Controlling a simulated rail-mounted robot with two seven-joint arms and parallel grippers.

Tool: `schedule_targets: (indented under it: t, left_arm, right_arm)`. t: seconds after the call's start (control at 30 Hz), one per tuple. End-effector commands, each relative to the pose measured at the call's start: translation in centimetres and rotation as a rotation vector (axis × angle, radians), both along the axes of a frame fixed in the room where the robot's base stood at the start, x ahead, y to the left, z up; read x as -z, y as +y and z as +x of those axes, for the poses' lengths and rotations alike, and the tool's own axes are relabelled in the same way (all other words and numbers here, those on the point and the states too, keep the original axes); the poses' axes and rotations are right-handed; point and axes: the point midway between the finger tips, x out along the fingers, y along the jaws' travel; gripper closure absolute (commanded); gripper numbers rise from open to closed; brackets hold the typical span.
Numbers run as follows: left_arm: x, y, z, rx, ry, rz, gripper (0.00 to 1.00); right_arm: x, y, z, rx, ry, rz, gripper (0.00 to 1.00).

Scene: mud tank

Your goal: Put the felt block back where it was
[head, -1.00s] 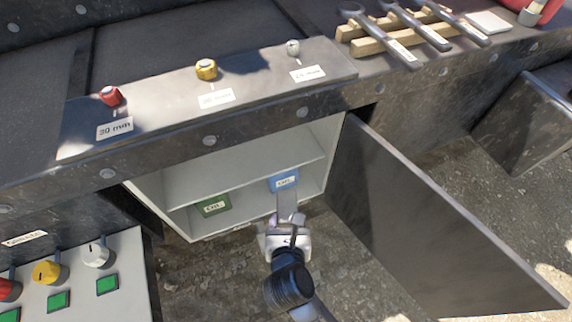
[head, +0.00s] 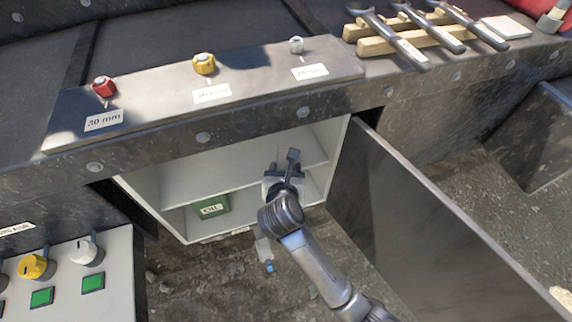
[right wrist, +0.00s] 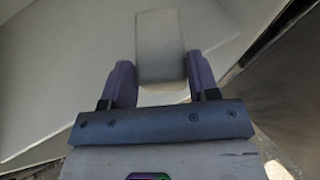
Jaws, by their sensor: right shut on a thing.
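The felt block is a pale grey slab. In the right wrist view the felt block (right wrist: 160,45) stands out between the two purple fingers of my right gripper (right wrist: 160,82), which is shut on it. In the head view the right gripper (head: 287,172) is at the cabinet opening, about level with the upper shelf, and the grey felt block (head: 293,156) shows just past it. The white cabinet (head: 140,184) has two levels. A pale surface lies behind the block in the wrist view; I cannot tell whether they touch. My left gripper is not in view.
A green box (head: 210,207) labelled OIL sits on the lower level. The dark cabinet door (head: 420,215) stands open at right. A small pale thing with a blue end (head: 265,254) shows beside my arm; I cannot tell what it is. Knobs line the ledge above.

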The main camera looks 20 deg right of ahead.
Motion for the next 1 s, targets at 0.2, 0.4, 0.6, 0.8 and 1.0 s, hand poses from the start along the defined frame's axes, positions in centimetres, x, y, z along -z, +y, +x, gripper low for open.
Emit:
schedule_targets:
  t: [0.2,0.4,0.6,0.8,1.0]
  left_arm:
    - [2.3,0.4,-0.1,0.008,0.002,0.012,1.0]
    - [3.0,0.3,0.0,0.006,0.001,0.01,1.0]
    - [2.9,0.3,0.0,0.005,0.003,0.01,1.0]
    - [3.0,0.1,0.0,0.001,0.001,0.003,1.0]
    - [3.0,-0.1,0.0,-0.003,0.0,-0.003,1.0]
  right_arm:
    - [1.0,-1.4,2.5,0.012,-0.001,-0.003,0.69]
    - [1.6,-1.4,2.4,0.013,-0.001,0.0,0.69]
    - [1.5,-1.4,2.3,0.013,-0.001,0.0,0.69]
    - [1.7,-1.4,2.3,0.013,0.0,0.0,0.69]
    - [1.9,-1.4,2.3,0.014,0.0,0.0,0.34]
